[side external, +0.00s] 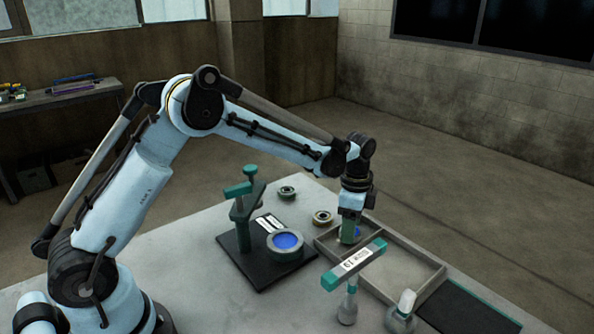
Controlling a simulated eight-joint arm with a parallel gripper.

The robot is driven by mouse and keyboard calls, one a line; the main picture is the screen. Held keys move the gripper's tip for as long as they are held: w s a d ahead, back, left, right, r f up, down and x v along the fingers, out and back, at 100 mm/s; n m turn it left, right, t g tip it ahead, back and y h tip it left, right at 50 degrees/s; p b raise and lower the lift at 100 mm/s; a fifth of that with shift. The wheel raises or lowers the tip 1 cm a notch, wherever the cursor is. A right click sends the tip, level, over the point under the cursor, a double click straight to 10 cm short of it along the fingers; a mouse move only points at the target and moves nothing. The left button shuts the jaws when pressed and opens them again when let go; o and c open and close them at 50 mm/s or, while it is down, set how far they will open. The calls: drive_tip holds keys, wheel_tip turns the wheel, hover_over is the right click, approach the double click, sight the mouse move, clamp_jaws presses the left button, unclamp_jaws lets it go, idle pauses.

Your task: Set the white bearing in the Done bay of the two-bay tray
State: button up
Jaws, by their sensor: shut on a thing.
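My gripper (350,229) points straight down at the far left part of the two-bay tray (445,268), in or just above its left bay. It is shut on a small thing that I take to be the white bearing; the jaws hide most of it. I cannot tell whether the held thing touches the tray floor. The right bay (400,266) looks empty. No bay label can be read with certainty.
A green-ended bar with a white label (355,262) stands before the tray, near two bottles (348,306) (402,315). A green press (243,210) and a grey ring with a blue centre (286,246) stand on a black base. Two small rings (322,217) (287,193) lie behind.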

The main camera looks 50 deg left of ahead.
drive_tip(key=shift+f, duration=0.35)
idle(0.5)
drive_tip(key=o, duration=1.4)
drive_tip(key=shift+r, duration=3.55)
wheel_tip(320, 180, up, 4)
